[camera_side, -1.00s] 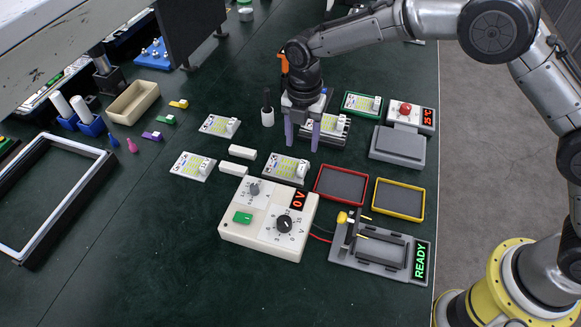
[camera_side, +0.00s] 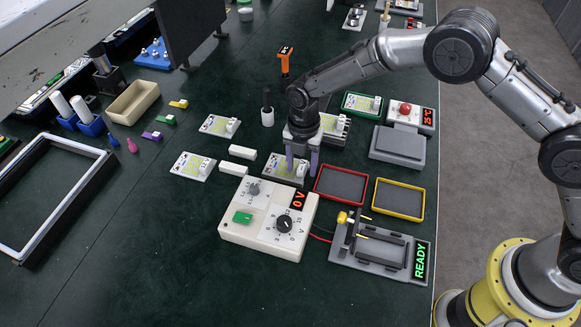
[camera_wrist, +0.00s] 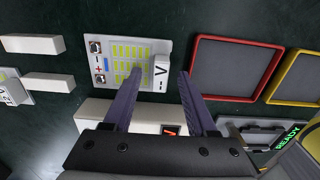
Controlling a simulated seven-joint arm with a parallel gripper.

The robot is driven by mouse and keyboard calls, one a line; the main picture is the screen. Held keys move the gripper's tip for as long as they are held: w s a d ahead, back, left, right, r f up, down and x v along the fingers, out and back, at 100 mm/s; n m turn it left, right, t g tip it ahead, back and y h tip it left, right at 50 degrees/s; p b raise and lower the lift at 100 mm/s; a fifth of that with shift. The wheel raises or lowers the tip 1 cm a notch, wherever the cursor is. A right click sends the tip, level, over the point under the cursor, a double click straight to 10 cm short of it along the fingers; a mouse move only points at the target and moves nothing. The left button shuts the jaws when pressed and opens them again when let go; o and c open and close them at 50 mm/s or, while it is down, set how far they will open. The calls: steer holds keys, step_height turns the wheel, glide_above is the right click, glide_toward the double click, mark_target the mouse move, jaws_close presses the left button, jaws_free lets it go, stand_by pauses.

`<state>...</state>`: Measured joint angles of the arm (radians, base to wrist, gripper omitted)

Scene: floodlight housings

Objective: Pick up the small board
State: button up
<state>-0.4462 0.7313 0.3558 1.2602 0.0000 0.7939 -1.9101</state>
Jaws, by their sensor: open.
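Several small white boards with yellow LED patches lie on the dark green table. One board (camera_side: 276,165) is below my gripper (camera_side: 301,170), partly hidden by the fingers. In the wrist view this board (camera_wrist: 118,50) shows two screw terminals and a white block marked V. My gripper is open and empty, its purple fingers pointing down. In the wrist view the fingertips (camera_wrist: 160,73) appear over the board's lower right part, near the V block. I cannot tell exactly how high they are. Two other boards lie to the left, one nearer (camera_side: 192,167) and one farther (camera_side: 219,125).
A cream meter box (camera_side: 265,245) reading 0 V stands in front. A red-rimmed tray (camera_side: 341,202) and a yellow-rimmed tray (camera_side: 399,215) lie to the right. A grey fixture (camera_side: 370,268) shows READY. Two white bars (camera_side: 238,160) lie left of the board.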

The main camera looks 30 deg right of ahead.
jaws_close()
steer(key=shift+r, duration=0.1)
stand_by(0.3)
steer(key=shift+r, duration=0.6)
steer(key=s+d+r, duration=0.6)
steer(key=s+r, duration=0.5)
steer(key=s, duration=0.1)
steer(key=shift+s+r, duration=0.35)
